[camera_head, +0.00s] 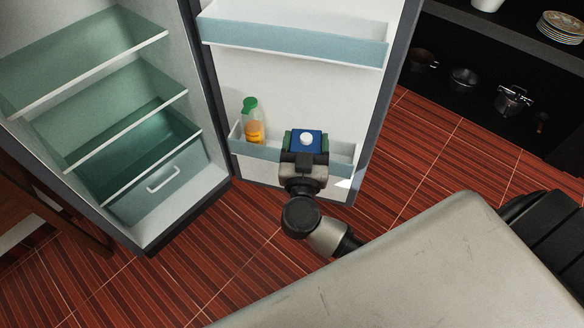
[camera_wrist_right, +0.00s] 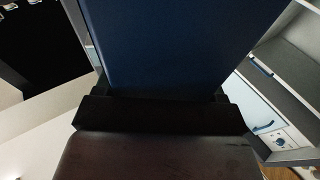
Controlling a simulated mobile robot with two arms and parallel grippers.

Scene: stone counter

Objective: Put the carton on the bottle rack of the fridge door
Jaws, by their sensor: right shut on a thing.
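A blue carton (camera_head: 298,138) with a white cap is held in my right gripper (camera_head: 305,158), which is shut on it. The carton is over the right part of the bottle rack (camera_head: 258,151), the low shelf on the fridge door. I cannot tell from here whether its base touches the rack. The right wrist view shows the blue side of the carton (camera_wrist_right: 175,42) close up between the dark fingers (camera_wrist_right: 160,98). My left gripper is not in view.
An orange juice bottle (camera_head: 254,124) with a green cap stands at the left end of the rack. An upper door shelf (camera_head: 300,38) is empty. The open fridge shelves (camera_head: 90,75) are at left. A dark shelf with pots (camera_head: 463,79) stands at right.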

